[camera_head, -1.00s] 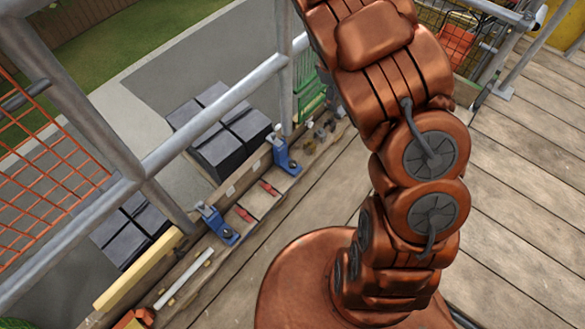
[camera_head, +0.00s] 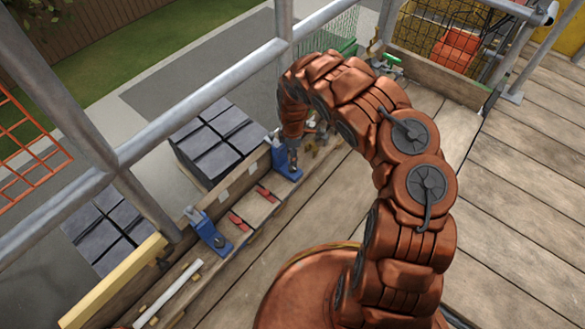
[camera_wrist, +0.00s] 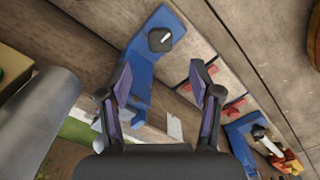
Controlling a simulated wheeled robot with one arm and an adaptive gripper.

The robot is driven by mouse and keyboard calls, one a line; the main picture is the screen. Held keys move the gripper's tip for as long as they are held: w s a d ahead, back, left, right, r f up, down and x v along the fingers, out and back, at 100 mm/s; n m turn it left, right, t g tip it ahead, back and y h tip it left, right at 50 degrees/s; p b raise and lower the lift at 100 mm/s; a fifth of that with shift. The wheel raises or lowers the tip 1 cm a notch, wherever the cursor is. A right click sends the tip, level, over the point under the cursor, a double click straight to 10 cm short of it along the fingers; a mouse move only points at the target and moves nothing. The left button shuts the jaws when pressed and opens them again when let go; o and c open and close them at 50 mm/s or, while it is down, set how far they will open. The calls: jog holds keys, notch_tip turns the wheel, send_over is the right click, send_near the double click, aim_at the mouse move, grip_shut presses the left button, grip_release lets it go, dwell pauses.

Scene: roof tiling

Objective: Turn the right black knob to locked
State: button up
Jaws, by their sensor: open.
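The right black knob (camera_wrist: 160,39) shows in the wrist view, a rounded dark square with a short white slanting mark, on a blue clamp (camera_wrist: 152,75). That blue clamp also stands at the far end of the timber in the head view (camera_head: 285,157). My gripper (camera_wrist: 160,66) is open and empty. In the wrist picture its fingertips lie just below the knob, one to each side, apart from it. In the head view my wrist is beside the right clamp and the fingertips are hard to make out. A second blue clamp (camera_head: 213,233) stands to the left.
Red clips (camera_head: 267,194) lie on a board between the clamps. A yellow timber (camera_head: 115,282) and a white strip (camera_head: 167,293) lie at lower left. Stacked dark tiles (camera_head: 218,140) stand beyond the railing (camera_head: 200,100). The plank deck at right is open.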

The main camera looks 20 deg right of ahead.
aim_at(293, 167)
notch_tip(293, 167, down, 8)
jog(key=b, duration=0.3)
jog(key=shift+r+b, duration=0.1)
jog(key=shift+b, duration=0.3)
jog(key=c, duration=1.1)
jog(key=shift+c, duration=0.2)
